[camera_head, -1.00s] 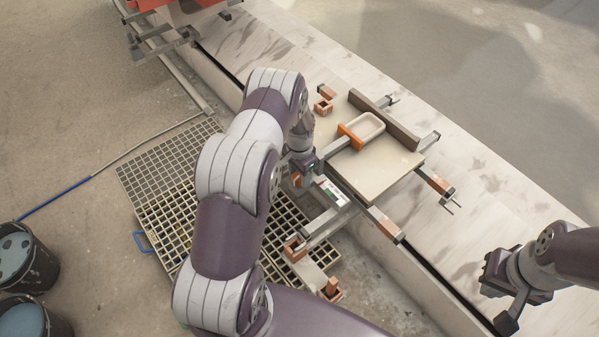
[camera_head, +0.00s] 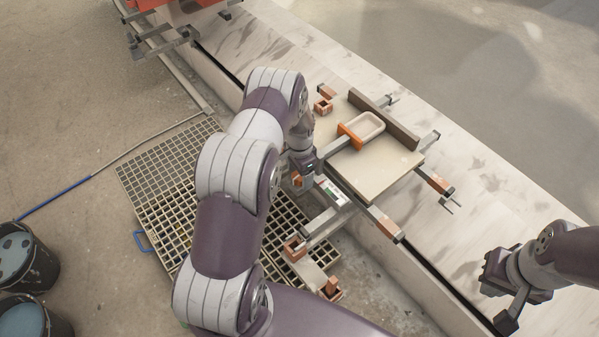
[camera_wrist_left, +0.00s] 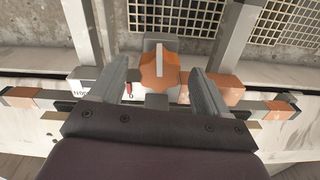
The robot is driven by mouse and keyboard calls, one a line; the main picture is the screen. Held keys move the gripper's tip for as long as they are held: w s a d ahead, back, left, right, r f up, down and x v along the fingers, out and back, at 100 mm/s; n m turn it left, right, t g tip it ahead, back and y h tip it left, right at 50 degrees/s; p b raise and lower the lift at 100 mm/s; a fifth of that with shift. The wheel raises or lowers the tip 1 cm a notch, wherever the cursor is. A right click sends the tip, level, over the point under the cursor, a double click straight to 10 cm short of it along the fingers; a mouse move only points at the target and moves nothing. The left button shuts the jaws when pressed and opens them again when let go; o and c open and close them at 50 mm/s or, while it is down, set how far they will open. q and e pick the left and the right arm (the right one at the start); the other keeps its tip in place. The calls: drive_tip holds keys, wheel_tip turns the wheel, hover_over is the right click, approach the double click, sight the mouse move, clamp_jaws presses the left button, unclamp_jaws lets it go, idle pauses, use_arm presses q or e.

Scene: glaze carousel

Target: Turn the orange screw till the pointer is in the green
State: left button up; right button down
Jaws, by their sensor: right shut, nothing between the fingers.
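The orange screw (camera_wrist_left: 158,72) has a knobbed head with a pale bar across it. It lies between the two fingers of my left gripper (camera_wrist_left: 157,68) in the left wrist view. The fingers are open, with a gap on each side of the screw. In the head view the screw (camera_head: 297,181) shows only in part, beside my left wrist. A white scale plate with green and red marks (camera_head: 331,192) is next to it; the pointer's position is too small to read. A small red part (camera_wrist_left: 128,89) is near the left finger. My right gripper (camera_head: 507,319) is shut and empty at lower right.
A pale board (camera_head: 375,178) with an orange-ended tray (camera_head: 366,127) lies on the frame behind the screw. Metal bars with orange blocks (camera_head: 384,224) stick out around it. A floor grating (camera_head: 165,165) lies below left; buckets (camera_head: 22,258) stand at far left.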

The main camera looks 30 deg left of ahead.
use_arm(q)
drive_tip(key=shift+r, duration=0.1)
wheel_tip(320, 180, up, 12)
drive_tip(key=p, duration=0.1)
drive_tip(key=shift+r+p, duration=0.25)
drive_tip(key=shift+p, duration=0.05)
idle(0.4)
drive_tip(key=s+d+r+n, duration=0.2)
drive_tip(key=s+d+r, duration=0.2)
drive_tip(key=s, duration=0.3)
drive_tip(key=s+d+r+n+t, duration=0.1)
drive_tip(key=s+d+r+n, duration=0.1)
drive_tip(key=s+d+r, duration=0.3)
drive_tip(key=s+d+r+n, duration=0.2)
drive_tip(key=s+d+r, duration=0.1)
drive_tip(key=s, duration=0.5)
wheel_tip(320, 180, up, 14)
drive_tip(key=p, duration=1.3)
drive_tip(key=shift+w, duration=0.3)
